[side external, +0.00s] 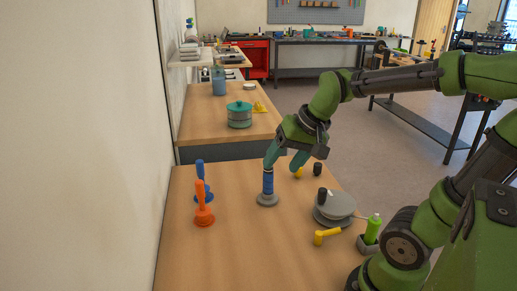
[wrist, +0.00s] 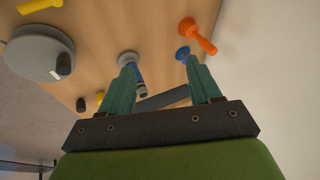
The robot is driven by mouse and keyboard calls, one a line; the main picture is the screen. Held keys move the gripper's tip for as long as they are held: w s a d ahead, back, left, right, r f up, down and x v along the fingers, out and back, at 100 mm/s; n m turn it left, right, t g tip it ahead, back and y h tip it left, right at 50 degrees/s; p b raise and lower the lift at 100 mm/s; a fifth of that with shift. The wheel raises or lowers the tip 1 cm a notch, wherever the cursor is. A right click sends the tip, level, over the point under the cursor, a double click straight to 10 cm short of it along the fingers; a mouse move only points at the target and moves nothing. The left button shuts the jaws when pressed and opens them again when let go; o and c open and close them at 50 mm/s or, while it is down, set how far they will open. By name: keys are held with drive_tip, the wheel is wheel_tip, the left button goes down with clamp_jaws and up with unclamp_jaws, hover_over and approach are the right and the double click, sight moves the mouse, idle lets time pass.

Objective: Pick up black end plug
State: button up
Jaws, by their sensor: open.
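Two small black cylinders could be the black end plug; I cannot tell which. One black cylinder (side external: 318,169) stands on the table behind the grey disc; it also shows in the wrist view (wrist: 80,105). The other black cylinder (side external: 322,196) is at the grey disc (side external: 340,207), and appears on it in the wrist view (wrist: 62,65). My gripper (side external: 284,161) is open and empty, left of both cylinders, near the top of a blue post. In the wrist view, its fingers (wrist: 162,68) are spread, with the blue post beside the left finger, partly hidden.
The blue post (side external: 267,184) stands upright on a round grey base. An orange plunger-shaped piece (side external: 203,210) and a blue one (side external: 199,172) stand at left. The front left tabletop is clear.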

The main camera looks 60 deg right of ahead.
drive_tip(key=w+d+f+m+g, duration=0.1)
drive_tip(key=w+d+m, duration=0.25)
drive_tip(key=d, duration=0.35)
drive_tip(key=w+d+f+m+g, duration=0.1)
drive_tip(key=w+d+m, duration=0.1)
drive_tip(key=d+m, duration=0.4)
drive_tip(key=m+g+h, duration=0.1)
drive_tip(key=m+g, duration=0.3)
drive_tip(key=m, duration=1.5)
hover_over(319, 164)
wheel_tip(319, 164, down, 4)
drive_tip(key=r, duration=0.1)
drive_tip(key=f, duration=1.1)
drive_tip(key=shift+s+a+f, duration=0.2)
drive_tip(key=shift+f, duration=0.1)
drive_tip(key=shift+w+d+f, duration=0.1)
drive_tip(key=shift+w+f, duration=0.05)
drive_tip(key=shift+f, duration=1.25)
drive_tip(key=shift+w+d+f, duration=0.1)
drive_tip(key=shift+f, duration=1.25)
